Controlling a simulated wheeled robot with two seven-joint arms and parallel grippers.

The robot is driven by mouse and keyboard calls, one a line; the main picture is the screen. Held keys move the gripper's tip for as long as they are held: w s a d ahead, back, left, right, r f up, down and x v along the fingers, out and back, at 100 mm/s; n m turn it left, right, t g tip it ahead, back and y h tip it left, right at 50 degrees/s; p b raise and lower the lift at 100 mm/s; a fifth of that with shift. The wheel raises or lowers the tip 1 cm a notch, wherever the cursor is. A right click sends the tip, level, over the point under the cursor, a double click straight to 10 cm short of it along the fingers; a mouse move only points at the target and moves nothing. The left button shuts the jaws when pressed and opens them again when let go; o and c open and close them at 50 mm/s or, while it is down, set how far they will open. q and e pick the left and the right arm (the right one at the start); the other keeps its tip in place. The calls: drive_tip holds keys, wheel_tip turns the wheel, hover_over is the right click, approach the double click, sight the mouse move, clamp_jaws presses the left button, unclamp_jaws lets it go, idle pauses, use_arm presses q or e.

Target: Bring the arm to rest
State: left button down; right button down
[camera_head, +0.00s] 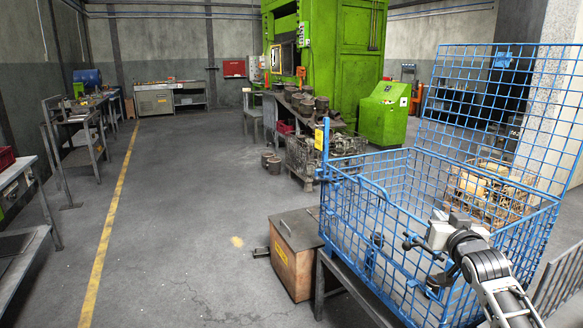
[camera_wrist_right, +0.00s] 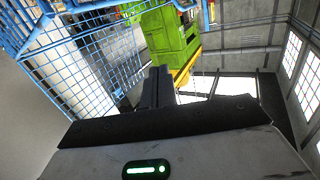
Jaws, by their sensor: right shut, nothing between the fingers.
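My right arm comes in from the lower right of the head view. Its gripper (camera_head: 459,219) is over the blue wire cage (camera_head: 335,226), near the cage's middle. In the right wrist view the fingers (camera_wrist_right: 157,88) are together, with nothing between them. The wrist view is tilted and shows blue mesh (camera_wrist_right: 75,50) on the left and the green press (camera_wrist_right: 170,42) beyond the fingertips. I cannot tell how far the gripper is above the cage floor. My left gripper does not show.
The blue cage's tall back panel (camera_head: 500,100) rises behind the gripper. A brown box (camera_head: 296,262) stands on the floor left of the cage. The green press (camera_head: 340,60) is at the back. The floor (camera_head: 190,220) left of the box is open, with a yellow line (camera_head: 112,230).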

drive_tip(key=s+a+f+n+g+y, duration=0.1)
drive_tip(key=s+a+f+n, duration=0.1)
drive_tip(key=s+a+f, duration=0.35)
drive_tip(key=s+a+f+n+g+y, duration=0.1)
drive_tip(key=s+a+f, duration=0.1)
drive_tip(key=s+f, duration=0.55)
drive_tip(key=s+a+f+n+g, duration=0.2)
drive_tip(key=s+a+f, duration=0.15)
drive_tip(key=f, duration=0.45)
drive_tip(key=s+a+f+g, duration=0.1)
drive_tip(key=s+a+f, duration=0.1)
drive_tip(key=s, duration=0.5)
drive_tip(key=s+a+f+g+y, duration=0.1)
drive_tip(key=s+a+f, duration=0.2)
drive_tip(key=s, duration=0.5)
drive_tip(key=s+a+f+m+g+y, duration=0.1)
drive_tip(key=s+a+f, duration=0.1)
drive_tip(key=s, duration=0.5)
drive_tip(key=shift+s+a+f, duration=0.2)
drive_tip(key=shift+a+f, duration=0.05)
drive_tip(key=shift+f, duration=0.45)
